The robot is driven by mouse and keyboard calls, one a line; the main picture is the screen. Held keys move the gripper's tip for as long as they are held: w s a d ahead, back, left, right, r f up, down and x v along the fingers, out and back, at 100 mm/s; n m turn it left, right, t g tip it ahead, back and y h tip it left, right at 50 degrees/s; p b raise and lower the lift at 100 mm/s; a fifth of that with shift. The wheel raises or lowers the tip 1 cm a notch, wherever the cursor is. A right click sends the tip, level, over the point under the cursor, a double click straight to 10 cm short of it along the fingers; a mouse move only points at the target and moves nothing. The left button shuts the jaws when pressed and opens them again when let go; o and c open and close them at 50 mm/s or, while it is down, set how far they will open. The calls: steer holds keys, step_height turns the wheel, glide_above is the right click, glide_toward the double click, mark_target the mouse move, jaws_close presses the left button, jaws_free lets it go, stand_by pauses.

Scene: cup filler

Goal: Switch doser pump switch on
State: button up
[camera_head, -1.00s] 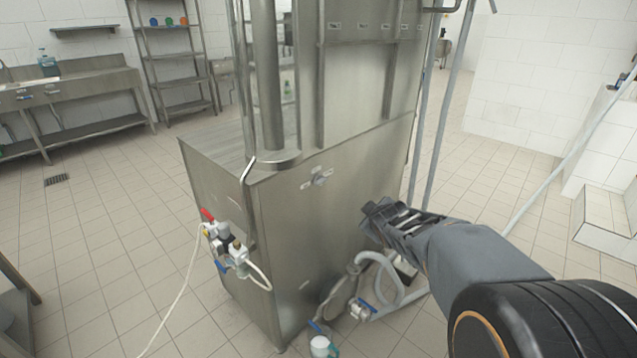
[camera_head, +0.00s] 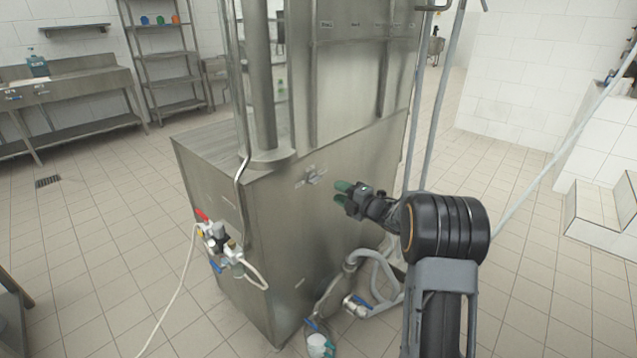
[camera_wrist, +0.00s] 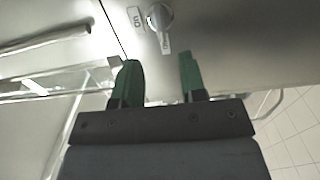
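The doser pump switch is a grey rotary knob (camera_wrist: 161,24) on the steel panel. In the wrist view its lever points down toward the gap between my fingers, and an "on" label (camera_wrist: 135,17) sits just left of it. In the head view the switch (camera_head: 311,176) is on the front of the steel cabinet (camera_head: 215,165). My gripper (camera_head: 341,191) is to the right of the switch and a little below it, apart from it. In the wrist view my gripper (camera_wrist: 160,80) has two green fingertips spread apart with nothing between them.
A valve assembly with a red handle (camera_head: 203,215) and a white hose is on the cabinet's left corner. A grey hose (camera_head: 375,262) and blue-handled valve are low at the front. Vertical pipes (camera_head: 436,120) stand right of the cabinet.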

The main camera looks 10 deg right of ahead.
mark_target(318, 182)
steer(key=x, duration=0.9)
steer(key=shift+w+a, duration=0.1)
steer(key=shift+w, duration=0.05)
jaws_close()
